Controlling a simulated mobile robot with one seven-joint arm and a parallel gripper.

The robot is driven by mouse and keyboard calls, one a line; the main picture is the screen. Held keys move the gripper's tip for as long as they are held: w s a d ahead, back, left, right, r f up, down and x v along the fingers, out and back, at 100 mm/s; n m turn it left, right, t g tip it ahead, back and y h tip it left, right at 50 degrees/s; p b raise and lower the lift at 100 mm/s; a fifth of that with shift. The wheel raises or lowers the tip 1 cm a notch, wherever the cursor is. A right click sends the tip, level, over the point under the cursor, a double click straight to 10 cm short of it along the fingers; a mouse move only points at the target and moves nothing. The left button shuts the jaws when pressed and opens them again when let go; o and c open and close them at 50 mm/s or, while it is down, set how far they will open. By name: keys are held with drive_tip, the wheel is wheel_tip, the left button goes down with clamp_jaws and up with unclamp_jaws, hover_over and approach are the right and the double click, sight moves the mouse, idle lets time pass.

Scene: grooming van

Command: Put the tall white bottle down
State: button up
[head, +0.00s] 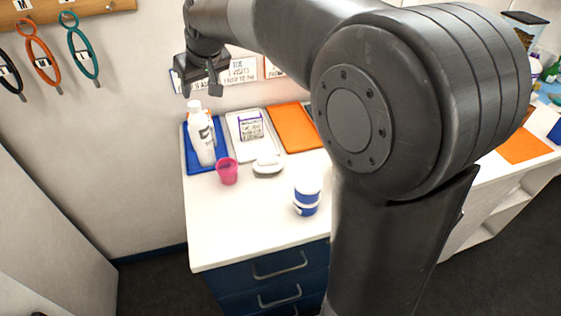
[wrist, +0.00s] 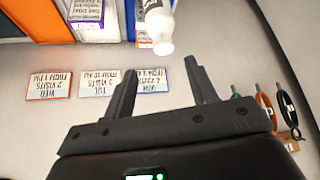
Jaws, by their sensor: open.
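The tall white bottle (head: 204,143) stands upright on the blue tray (head: 222,163) at the left of the white counter. In the wrist view, the bottle (wrist: 157,18) is at the top centre, its white cap pointing toward my fingers. My gripper (head: 198,88) is open and empty, above the bottle's cap near the wall. In the wrist view, my gripper (wrist: 160,68) has its two fingers apart, with a gap between them and the cap. Neither finger appears to touch the bottle.
A pink cup (head: 228,173) and a white dish (head: 267,170) stand just in front of the trays. A white tray (head: 233,125) holds a purple-labelled container (head: 251,127); an orange tray (head: 296,128) lies to its right. The front left counter is clear.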

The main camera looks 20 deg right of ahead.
drive_tip(key=s+d+f+m, duration=0.1)
drive_tip(key=s+d, duration=0.3)
drive_tip(key=s, duration=0.6)
drive_tip(key=s+d+f+m+h, duration=0.1)
drive_tip(key=s+d, duration=0.4)
drive_tip(key=s, duration=0.5)
drive_tip(key=s+d+f+m+h, duration=0.1)
drive_tip(key=s+d+f, duration=0.3)
drive_tip(key=s, duration=0.7)
drive_tip(key=shift+d+f+m, duration=0.35)
drive_tip(key=shift+m, duration=0.45)
